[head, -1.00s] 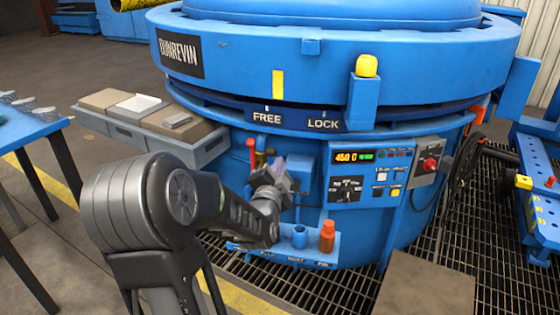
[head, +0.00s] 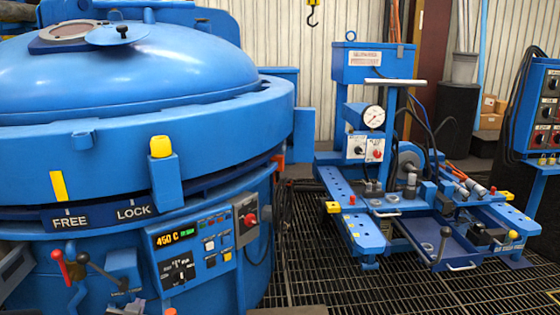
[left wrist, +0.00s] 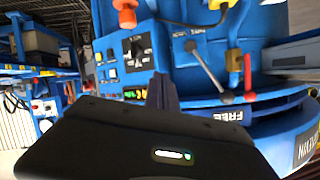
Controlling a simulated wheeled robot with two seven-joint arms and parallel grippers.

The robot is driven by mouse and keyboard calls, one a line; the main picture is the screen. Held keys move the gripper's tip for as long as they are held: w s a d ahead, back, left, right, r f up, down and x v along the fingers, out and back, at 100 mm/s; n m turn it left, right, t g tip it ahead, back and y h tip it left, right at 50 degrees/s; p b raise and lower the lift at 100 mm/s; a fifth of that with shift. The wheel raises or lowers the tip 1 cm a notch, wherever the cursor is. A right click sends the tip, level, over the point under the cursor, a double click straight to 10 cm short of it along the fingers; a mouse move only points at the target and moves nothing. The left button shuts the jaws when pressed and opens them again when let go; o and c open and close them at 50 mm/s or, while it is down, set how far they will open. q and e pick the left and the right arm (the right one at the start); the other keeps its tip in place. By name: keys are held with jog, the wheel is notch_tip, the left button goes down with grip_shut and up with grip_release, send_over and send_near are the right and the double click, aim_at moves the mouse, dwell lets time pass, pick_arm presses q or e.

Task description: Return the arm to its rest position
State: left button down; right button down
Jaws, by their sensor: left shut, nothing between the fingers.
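My left gripper (head: 127,307) shows only as a small piece at the bottom edge of the head view, in front of the blue furnace (head: 110,110). In the left wrist view its fingers (left wrist: 162,90) are together with nothing between them. They point toward the furnace's control panel (left wrist: 126,56), which appears upside down there, and look clear of it. The rest of the left arm is out of the head view. My right gripper is not in view.
Red and black levers (head: 66,268) stand out from the furnace front near the left gripper. A lit control panel (head: 195,252) is to their right. A blue wheeled machine (head: 375,225) with a gauge stands at right on the floor grating (head: 310,285). Open grating lies between.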

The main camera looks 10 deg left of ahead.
pick_arm(q)
jog(key=s+d+f+n+g+h, duration=0.1)
jog(key=s+d+f+g+h, duration=0.15)
jog(key=d+f, duration=0.8)
jog(key=s+d+f+n+g+h, duration=0.15)
jog(key=d+f+h, duration=0.25)
jog(key=d+f, duration=0.65)
jog(key=s+d+f+m+g+h, duration=0.15)
jog(key=s+d+f+g, duration=0.3)
jog(key=s+d, duration=0.5)
jog(key=s+d+f+m+g+h, duration=0.1)
jog(key=s+d+f+g+h, duration=0.2)
jog(key=s+d+f, duration=0.6)
notch_tip(320, 180, up, 24)
jog(key=d+p, duration=0.2)
jog(key=p, duration=1.8)
jog(key=shift+w+f+p, duration=0.25)
jog(key=shift+w+p, duration=0.15)
jog(key=shift+d+f, duration=0.1)
